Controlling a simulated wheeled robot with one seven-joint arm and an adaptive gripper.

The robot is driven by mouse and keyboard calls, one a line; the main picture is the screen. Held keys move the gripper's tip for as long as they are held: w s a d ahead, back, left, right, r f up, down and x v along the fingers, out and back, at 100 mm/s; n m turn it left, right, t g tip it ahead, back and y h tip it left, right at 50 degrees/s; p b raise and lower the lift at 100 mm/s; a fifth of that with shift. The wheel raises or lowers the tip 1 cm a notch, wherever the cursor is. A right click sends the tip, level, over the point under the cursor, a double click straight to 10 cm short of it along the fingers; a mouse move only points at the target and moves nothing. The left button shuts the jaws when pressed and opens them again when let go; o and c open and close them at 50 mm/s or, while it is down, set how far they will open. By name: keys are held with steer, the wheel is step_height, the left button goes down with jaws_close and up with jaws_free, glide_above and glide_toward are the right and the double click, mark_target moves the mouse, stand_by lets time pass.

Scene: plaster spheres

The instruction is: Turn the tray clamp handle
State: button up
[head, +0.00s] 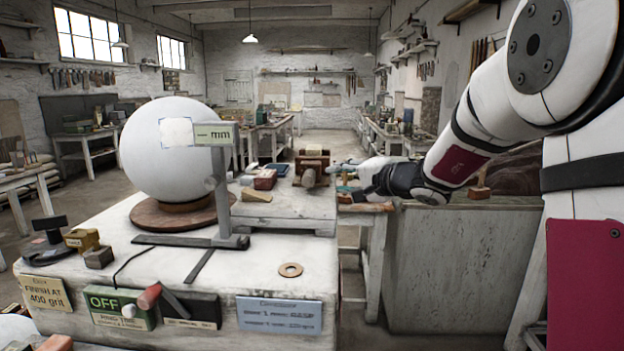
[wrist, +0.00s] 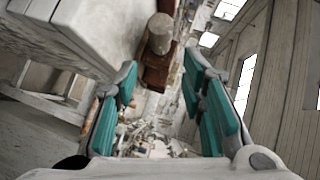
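My gripper (head: 343,178) reaches in from the right at the right edge of the white bench, its fingertips pointing left. In the wrist view its teal-padded fingers (wrist: 160,75) are spread wide with nothing between them. A brown wooden block (head: 313,158) with a short grey-brown cylinder (head: 308,178) stands on the bench, just left of the fingertips and apart from them. In the wrist view the cylinder (wrist: 160,33) is beyond the fingertips. A lever with a red grip (head: 149,297) sits at the front by an OFF sign (head: 118,305). I cannot tell which part is the tray clamp handle.
A large white sphere (head: 165,140) rests on a round wooden base (head: 160,216), with a grey gauge stand (head: 222,190) beside it. Small blocks (head: 265,180) lie on the bench. A grey bin (head: 455,270) stands under my arm.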

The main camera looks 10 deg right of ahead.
mark_target(310, 178)
steer(key=p+x, duration=0.1)
steer(key=x, duration=1.2)
steer(key=shift+w+a+p, duration=0.15)
steer(key=shift+w+p, duration=0.05)
steer(key=shift+p, duration=0.1)
jaws_close()
steer(key=shift+f, duration=0.1)
